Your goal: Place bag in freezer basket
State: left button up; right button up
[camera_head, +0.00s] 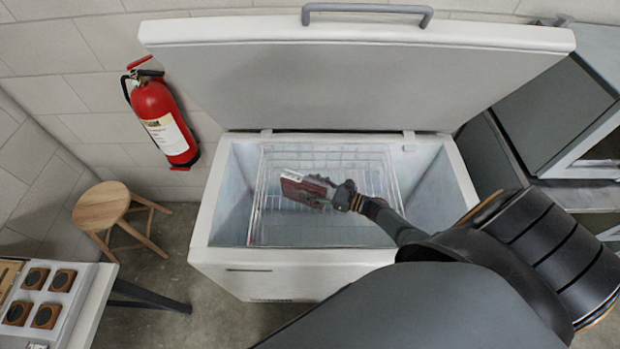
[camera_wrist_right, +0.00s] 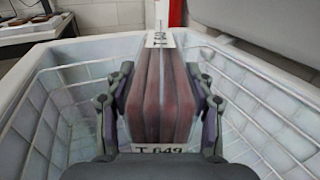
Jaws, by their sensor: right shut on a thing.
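A dark red bag (camera_head: 303,189) with a pale label edge is in my right gripper (camera_head: 335,192), over the wire freezer basket (camera_head: 262,215) in the open chest freezer (camera_head: 207,215). In the right wrist view the bag (camera_wrist_right: 162,95) stands between the two fingers of the right gripper (camera_wrist_right: 162,105), which are shut on its sides. A white label reading "T 649" shows at its near end. The basket's wire walls (camera_wrist_right: 270,100) rise on both sides of it. I cannot tell whether the bag touches the basket floor. My left gripper is not in view.
The freezer lid (camera_head: 340,80) stands open behind. A table with a tray of small brown blocks (camera_head: 62,281) is at lower left. Grey cabinets (camera_head: 550,115) stand at right.

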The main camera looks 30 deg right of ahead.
jog(key=shift+w+f, duration=0.5)
jog(key=f+b, duration=0.1)
jog(key=f, duration=0.1)
jog(key=f+b, duration=0.1)
jog(key=b, duration=0.1)
jog(key=shift+w+f, duration=0.35)
jog(key=shift+f, duration=0.15)
jog(key=shift+f+b, duration=0.55)
jog(key=shift+b, duration=0.15)
jog(key=o, duration=1.5)
